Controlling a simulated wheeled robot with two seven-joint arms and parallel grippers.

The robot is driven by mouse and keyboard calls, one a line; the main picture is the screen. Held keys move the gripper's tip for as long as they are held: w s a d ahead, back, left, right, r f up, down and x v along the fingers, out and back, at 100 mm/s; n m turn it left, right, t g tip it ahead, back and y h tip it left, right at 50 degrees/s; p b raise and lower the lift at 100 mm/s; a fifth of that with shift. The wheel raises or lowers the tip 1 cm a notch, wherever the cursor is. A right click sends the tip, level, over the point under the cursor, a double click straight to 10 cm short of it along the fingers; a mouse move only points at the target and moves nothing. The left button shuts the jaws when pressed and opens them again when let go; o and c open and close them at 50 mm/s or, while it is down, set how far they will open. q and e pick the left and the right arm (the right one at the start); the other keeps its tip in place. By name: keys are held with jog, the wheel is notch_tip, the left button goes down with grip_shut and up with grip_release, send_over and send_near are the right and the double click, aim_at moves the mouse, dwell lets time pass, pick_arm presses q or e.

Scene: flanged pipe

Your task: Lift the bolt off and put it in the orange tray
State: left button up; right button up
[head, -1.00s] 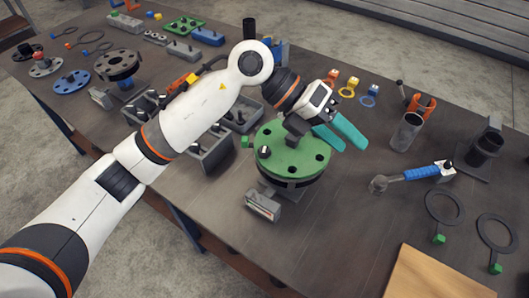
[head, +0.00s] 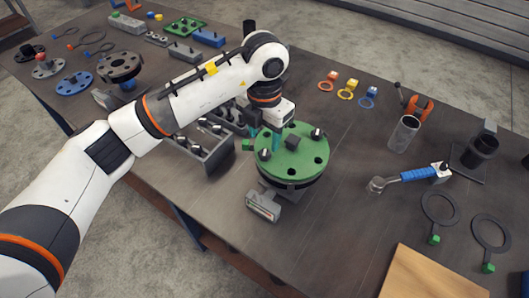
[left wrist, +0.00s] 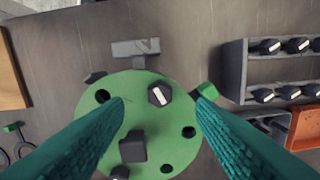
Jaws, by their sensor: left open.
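The green round flange (head: 300,166) sits on its dark base on the table. Dark bolt heads with white marks stand on it: one at its left (head: 264,154) and one at its upper right (head: 316,134). My left gripper (head: 264,142) points down over the flange's left side, open, its teal fingers partly hidden. In the left wrist view, one marked bolt (left wrist: 160,95) lies between the open fingertips (left wrist: 161,102), touching neither. The orange tray (left wrist: 306,129) shows at the right edge there; in the head view I cannot see it. My right gripper is out of view.
A dark block (head: 292,143) stands up from the flange's middle. A grey rack of bolts (head: 205,155) is left of the flange. A small grey gauge box (head: 263,206) is in front. A blue-handled wrench (head: 415,174) lies right, with clear table between.

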aim_at(265, 152)
pick_arm(q)
jog(key=shift+f+p, duration=0.4)
jog(key=shift+f, duration=0.05)
notch_tip(265, 152, down, 4)
jog(key=shift+w+r+p, duration=0.1)
jog(key=shift+r+p, duration=0.1)
jog(key=shift+p, duration=0.55)
jog(key=shift+f, duration=0.3)
jog(key=shift+d, duration=0.1)
grip_shut()
jog(key=shift+r, duration=0.1)
notch_tip(265, 152, up, 10)
jog(key=b, duration=0.3)
